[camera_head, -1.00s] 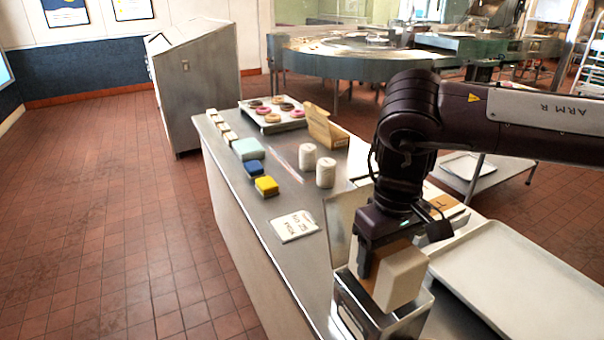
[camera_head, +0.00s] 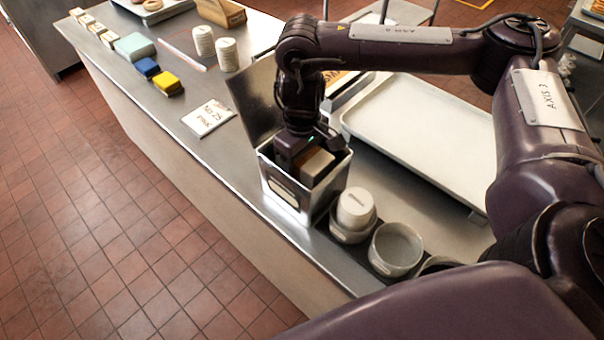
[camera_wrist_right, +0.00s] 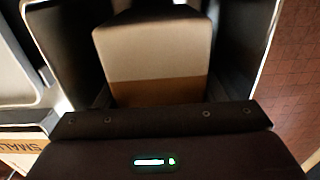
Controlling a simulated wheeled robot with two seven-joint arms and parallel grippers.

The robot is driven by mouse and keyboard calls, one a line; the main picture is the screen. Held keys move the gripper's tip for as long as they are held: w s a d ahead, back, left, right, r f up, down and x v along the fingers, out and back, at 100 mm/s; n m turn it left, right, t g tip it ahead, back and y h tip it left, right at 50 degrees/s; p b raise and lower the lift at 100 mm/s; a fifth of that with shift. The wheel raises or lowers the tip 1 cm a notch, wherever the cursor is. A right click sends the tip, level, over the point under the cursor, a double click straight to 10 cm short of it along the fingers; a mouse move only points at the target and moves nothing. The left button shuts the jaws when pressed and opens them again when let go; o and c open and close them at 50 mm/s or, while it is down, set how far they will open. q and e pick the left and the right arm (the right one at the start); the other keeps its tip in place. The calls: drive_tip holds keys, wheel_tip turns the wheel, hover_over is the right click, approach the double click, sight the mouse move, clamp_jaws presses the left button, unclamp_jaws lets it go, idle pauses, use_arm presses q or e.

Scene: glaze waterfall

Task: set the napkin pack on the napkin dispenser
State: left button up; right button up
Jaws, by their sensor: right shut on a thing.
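The napkin pack (camera_head: 318,166) is a cream block with a brown band; it also shows in the wrist view (camera_wrist_right: 152,48). My right gripper (camera_head: 304,160) is shut on the pack and points down. The pack is at the mouth of the napkin dispenser (camera_head: 284,192), a metal box with its lid standing up behind it. The pack's lower part is hidden inside the box walls. I cannot tell whether it touches the bottom. My left gripper is not in view.
A pale tray (camera_head: 425,135) lies right of the dispenser. Bowls (camera_head: 396,248) and a stack of cups (camera_head: 356,208) stand close in front of it. A written card (camera_head: 208,117), a yellow block (camera_head: 167,83) and white rolls (camera_head: 227,54) are farther back.

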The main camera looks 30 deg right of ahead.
wheel_tip(320, 180, down, 4)
drive_tip(key=shift+s+r+b, duration=0.1)
drive_tip(key=shift+b, duration=0.35)
drive_tip(key=shift+f, duration=0.25)
drive_tip(key=o, duration=1.1)
drive_tip(key=shift+f, duration=0.1)
drive_tip(key=shift+o, duration=0.2)
wheel_tip(320, 180, up, 12)
drive_tip(key=shift+r+p, duration=0.2)
drive_tip(key=shift+p, duration=0.85)
